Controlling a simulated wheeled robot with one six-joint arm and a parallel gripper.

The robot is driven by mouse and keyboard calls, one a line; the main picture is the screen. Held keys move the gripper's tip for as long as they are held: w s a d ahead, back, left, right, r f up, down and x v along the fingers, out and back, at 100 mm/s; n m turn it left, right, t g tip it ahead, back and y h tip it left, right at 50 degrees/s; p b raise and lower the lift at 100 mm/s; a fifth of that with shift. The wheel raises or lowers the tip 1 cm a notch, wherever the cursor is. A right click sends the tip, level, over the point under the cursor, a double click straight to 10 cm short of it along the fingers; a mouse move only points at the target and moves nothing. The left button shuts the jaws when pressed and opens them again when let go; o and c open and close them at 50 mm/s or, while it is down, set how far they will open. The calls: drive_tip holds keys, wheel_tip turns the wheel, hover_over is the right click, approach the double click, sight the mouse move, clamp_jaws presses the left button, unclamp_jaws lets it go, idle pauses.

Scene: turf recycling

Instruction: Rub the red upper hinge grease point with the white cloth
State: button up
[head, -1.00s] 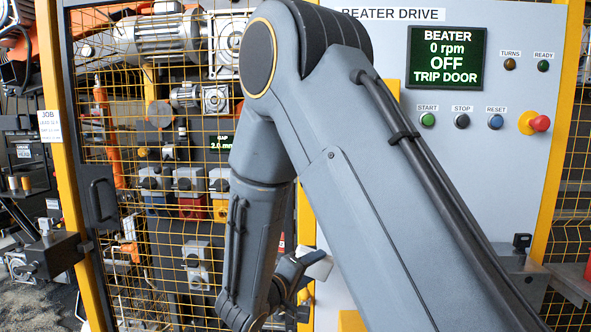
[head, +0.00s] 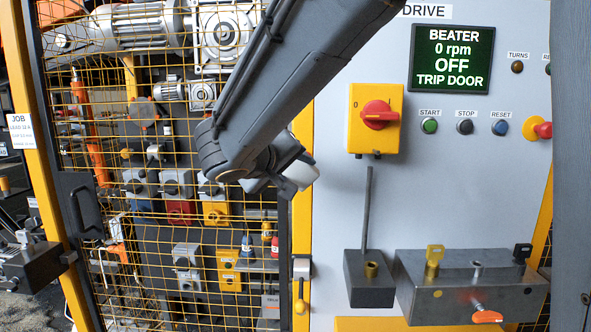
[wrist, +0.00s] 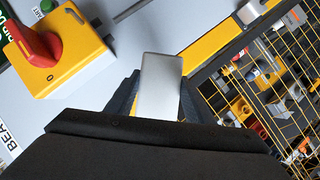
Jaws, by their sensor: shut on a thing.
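In the wrist view the cloth (wrist: 161,84) is a pale, flat-faced piece standing up between the dark fingers. I cannot make out the red upper hinge grease point in either view. My arm covers the upper part of the post in the head view.
A yellow box with a red rotary switch (head: 376,116) stands out from the panel (head: 340,215), right of my gripper. Below are a dark block with an upright rod (head: 369,278) and a steel key block (head: 470,287). The yellow mesh door (head: 150,215) is at left.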

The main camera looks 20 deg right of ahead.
drive_tip(key=shift+w+d+p, duration=0.2)
drive_tip(key=shift+w+d, duration=0.1)
drive_tip(key=shift+w, duration=0.5)
drive_tip(key=shift+w+d+p, duration=0.2)
drive_tip(key=shift+w+d, duration=0.05)
drive_tip(key=shift+w, duration=0.6)
drive_tip(key=shift+w+d+p, duration=0.2)
drive_tip(key=shift+w+d, duration=0.1)
drive_tip(key=shift+w, duration=0.5)
drive_tip(key=shift+w+d+b, duration=0.25)
drive_tip(key=shift+w+b, duration=0.45)
drive_tip(key=shift+w, duration=0.2)
drive_tip(key=d+b, duration=0.1)
drive_tip(key=d, duration=0.1)
drive_tip(key=s+d+b, duration=0.1)
drive_tip(key=b, duration=0.1)
drive_tip(key=shift+s+d+f, duration=0.1)
drive_tip(key=shift+s+d, duration=0.1)
drive_tip(key=shift+d, duration=0.2)
drive_tip(key=shift+w+b, duration=0.1)
drive_tip(key=shift+b, duration=0.45)
drive_tip(key=shift+a, duration=0.1)
drive_tip(key=a+b, duration=0.1)
drive_tip(key=w+a+b, duration=0.1)
drive_tip(key=a, duration=0.1)
drive_tip(key=shift+a, duration=0.3)
